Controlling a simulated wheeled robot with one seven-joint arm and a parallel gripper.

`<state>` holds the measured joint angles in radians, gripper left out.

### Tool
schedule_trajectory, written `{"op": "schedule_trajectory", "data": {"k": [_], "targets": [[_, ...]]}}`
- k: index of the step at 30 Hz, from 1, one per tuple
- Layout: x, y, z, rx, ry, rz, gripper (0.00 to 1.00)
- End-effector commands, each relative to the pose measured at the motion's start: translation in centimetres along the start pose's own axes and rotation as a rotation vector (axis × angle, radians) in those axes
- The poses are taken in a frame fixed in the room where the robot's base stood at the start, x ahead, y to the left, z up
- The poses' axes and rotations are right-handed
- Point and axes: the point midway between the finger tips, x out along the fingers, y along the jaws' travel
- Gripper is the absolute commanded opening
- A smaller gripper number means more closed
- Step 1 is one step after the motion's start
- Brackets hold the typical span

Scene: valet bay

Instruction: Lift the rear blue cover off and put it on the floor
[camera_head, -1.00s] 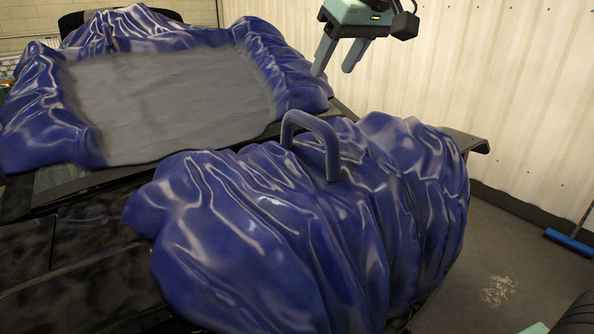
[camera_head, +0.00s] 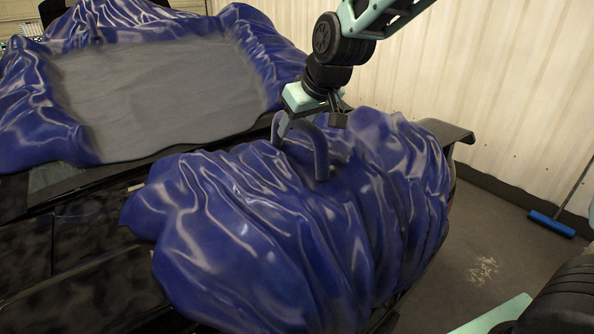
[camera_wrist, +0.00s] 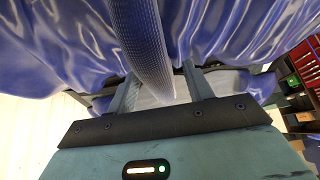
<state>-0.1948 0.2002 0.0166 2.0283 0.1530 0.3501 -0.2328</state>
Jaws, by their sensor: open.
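The blue cover nearest me, with a handle, seems to be the rear blue cover (camera_head: 235,225); it lies wrinkled and draped over the dark car's end. Its arched handle (camera_head: 321,155) stands up from the top. My gripper (camera_head: 290,128) is open and comes down at the handle from behind. In the wrist view the handle (camera_wrist: 142,45) passes between the two spread fingers of my gripper (camera_wrist: 162,85). The fingers are not closed on it; whether either touches it I cannot tell. The cover's far underside is hidden.
Another blue cover (camera_head: 75,100) with a grey panel (camera_head: 160,90) lies further back on the car. Red drawers (camera_wrist: 305,60) show in the wrist view.

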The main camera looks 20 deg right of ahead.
Motion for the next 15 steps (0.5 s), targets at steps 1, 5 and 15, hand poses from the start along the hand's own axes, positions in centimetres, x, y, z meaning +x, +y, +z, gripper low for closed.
{"op": "schedule_trajectory", "data": {"k": [1,5,15], "targets": [[0.5,0.0,-0.1,0.000,-0.003,-0.001,0.51],[1.6,0.0,-0.1,0.001,0.000,-0.001,0.51],[1.9,0.0,-0.1,0.000,0.002,0.000,0.29]]}}
